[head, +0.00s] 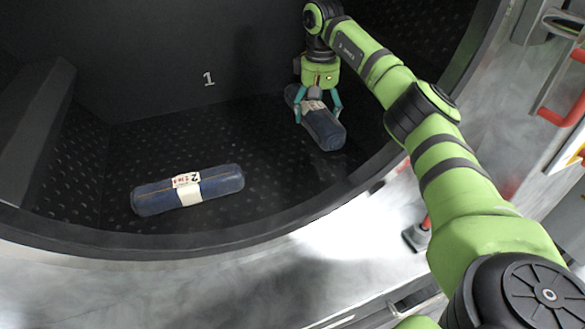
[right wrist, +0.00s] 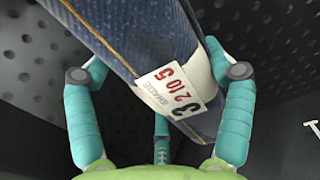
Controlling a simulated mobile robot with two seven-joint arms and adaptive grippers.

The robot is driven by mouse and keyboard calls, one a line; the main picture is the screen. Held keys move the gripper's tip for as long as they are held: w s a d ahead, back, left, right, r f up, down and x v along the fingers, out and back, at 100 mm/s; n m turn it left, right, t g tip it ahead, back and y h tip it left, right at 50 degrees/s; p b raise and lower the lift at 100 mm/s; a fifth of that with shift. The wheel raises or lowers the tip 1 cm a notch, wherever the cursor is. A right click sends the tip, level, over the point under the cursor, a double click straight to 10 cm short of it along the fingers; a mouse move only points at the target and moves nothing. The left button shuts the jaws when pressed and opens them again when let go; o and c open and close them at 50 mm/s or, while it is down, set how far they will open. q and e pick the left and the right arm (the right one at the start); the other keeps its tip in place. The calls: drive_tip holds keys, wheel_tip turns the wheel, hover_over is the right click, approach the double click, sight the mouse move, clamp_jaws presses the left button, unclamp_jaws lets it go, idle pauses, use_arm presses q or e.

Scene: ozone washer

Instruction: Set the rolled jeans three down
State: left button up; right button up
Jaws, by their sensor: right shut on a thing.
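The rolled jeans three (head: 325,130) are a dark blue denim roll with a white band and label, inside the black drum at the right of the head view. My right gripper (head: 318,112) is shut around the middle of the roll. My left gripper is not in view.
A second blue roll labelled 2 (head: 215,184) lies on the drum floor at the front left. The drum's curved front rim (head: 150,246) runs below. Dark floor between the two rolls is free. A number 1 marks the back wall.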

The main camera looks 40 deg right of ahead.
drive_tip(key=p, duration=0.2)
hover_over(295, 169)
wheel_tip(295, 169, down, 5)
drive_tip(key=shift+d+r, duration=0.1)
drive_tip(key=shift+r, duration=0.1)
drive_tip(key=shift+f, duration=0.2)
wheel_tip(295, 169, down, 3)
drive_tip(key=shift+f+p, duration=0.1)
drive_tip(key=shift+p, duration=0.75)
drive_tip(key=shift+f, duration=0.4)
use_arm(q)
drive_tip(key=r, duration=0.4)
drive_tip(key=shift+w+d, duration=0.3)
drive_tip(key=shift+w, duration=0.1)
use_arm(e)
drive_tip(key=o, duration=1.1)
drive_tip(key=shift+f, duration=0.15)
drive_tip(key=shift+o, duration=1.3)
